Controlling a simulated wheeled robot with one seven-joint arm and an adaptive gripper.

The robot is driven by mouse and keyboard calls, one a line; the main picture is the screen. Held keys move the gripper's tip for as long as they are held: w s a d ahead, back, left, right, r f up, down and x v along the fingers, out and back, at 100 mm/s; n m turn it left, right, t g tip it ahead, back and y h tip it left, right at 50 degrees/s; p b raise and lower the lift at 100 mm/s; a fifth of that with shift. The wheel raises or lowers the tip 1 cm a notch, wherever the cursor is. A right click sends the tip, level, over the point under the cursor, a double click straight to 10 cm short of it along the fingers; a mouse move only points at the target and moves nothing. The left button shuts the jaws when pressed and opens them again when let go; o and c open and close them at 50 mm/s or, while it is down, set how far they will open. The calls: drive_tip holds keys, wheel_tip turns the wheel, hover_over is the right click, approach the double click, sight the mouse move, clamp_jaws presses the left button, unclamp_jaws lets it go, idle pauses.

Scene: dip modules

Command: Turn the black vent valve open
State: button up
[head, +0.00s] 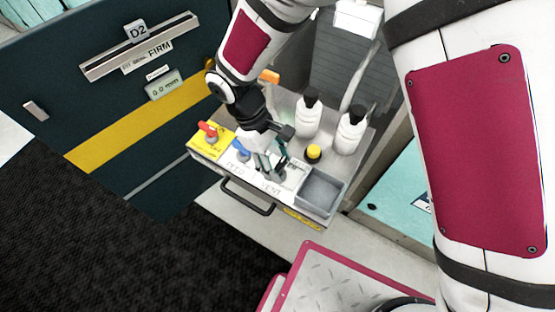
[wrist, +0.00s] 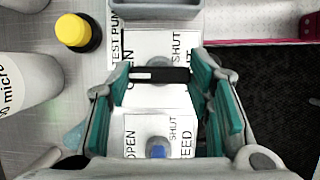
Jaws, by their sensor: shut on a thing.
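The black vent valve (wrist: 160,75) shows in the wrist view as a black bar with a pale mark, lying crosswise over a grey round base. Its white plate reads OPEN on the left and SHUT on the right. My gripper (wrist: 159,71) has its teal-padded fingers at the two ends of this bar, shut on it. In the head view my gripper (head: 270,163) is down at the panel by the VENT label, and it hides most of the valve.
The blue feed valve (wrist: 157,151) stands close beside the vent valve. A yellow button (head: 313,152), two white bottles (head: 350,133) and a grey tray (head: 321,192) share the cart top. A dark cabinet (head: 120,120) stands at left.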

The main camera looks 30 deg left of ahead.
drive_tip(key=o, duration=1.1)
drive_tip(key=shift+o, duration=0.2)
drive_tip(key=v, duration=1.2)
drive_tip(key=shift+r, duration=0.1)
